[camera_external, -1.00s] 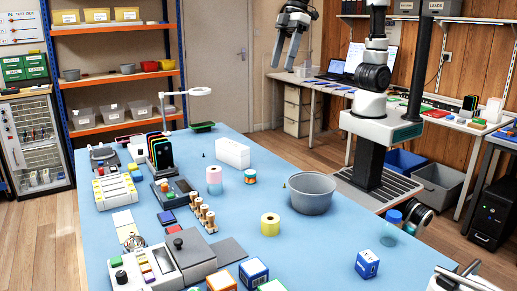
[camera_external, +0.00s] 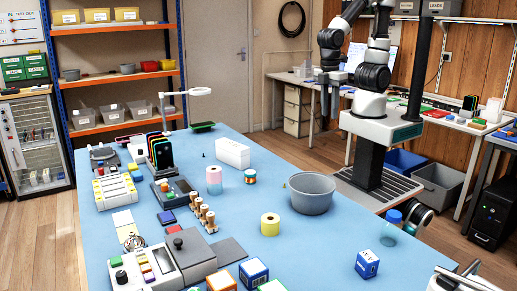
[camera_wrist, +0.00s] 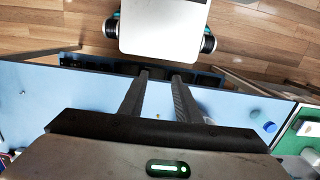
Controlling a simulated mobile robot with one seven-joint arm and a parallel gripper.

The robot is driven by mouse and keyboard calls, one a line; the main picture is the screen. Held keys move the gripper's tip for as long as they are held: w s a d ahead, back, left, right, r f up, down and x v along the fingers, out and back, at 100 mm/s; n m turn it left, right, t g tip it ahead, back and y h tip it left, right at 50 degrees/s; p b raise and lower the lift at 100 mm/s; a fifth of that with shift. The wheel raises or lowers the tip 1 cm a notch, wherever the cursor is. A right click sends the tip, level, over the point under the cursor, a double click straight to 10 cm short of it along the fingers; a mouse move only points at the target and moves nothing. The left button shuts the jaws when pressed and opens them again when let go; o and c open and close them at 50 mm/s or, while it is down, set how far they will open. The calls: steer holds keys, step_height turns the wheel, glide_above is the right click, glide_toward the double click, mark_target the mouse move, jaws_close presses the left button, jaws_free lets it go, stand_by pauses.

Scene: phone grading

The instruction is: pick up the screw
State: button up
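My gripper (camera_external: 329,112) hangs beside my column at the upper right, well above and beyond the blue table, with its fingers pointing down. In the wrist view its two dark fingers (camera_wrist: 160,74) stand apart with nothing between their tips. A tiny olive-yellow piece (camera_external: 284,186), perhaps the screw, stands on the table just left of the grey bowl. A tiny brassy speck (camera_wrist: 157,115) shows on the table between the fingers in the wrist view; it is too small to identify. Another tiny dark piece (camera_external: 203,155) lies left of the white box.
The grey bowl (camera_external: 312,194) stands close to the olive piece. A white box (camera_external: 232,153), a striped roll (camera_external: 250,176), a yellow roll (camera_external: 270,224) and a blue-capped bottle (camera_external: 391,226) stand around. The blue table (camera_external: 320,240) has bare room in front of the bowl.

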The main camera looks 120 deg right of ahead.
step_height(320, 180, up, 14)
steer(key=w+t, duration=0.2)
steer(key=t, duration=0.4)
steer(key=n+g+b, duration=0.3)
steer(key=g+b, duration=0.2)
steer(key=b, duration=0.5)
glide_above(284, 185)
steer(key=f, duration=3)
steer(key=shift+w+a, duration=0.2)
steer(key=f, duration=0.3)
steer(key=s+f+b, duration=0.1)
steer(key=shift+d+f, duration=0.15)
steer(key=shift+d, duration=0.15)
steer(key=shift+w+f, duration=0.1)
steer(key=shift+f, duration=0.45)
jaws_close()
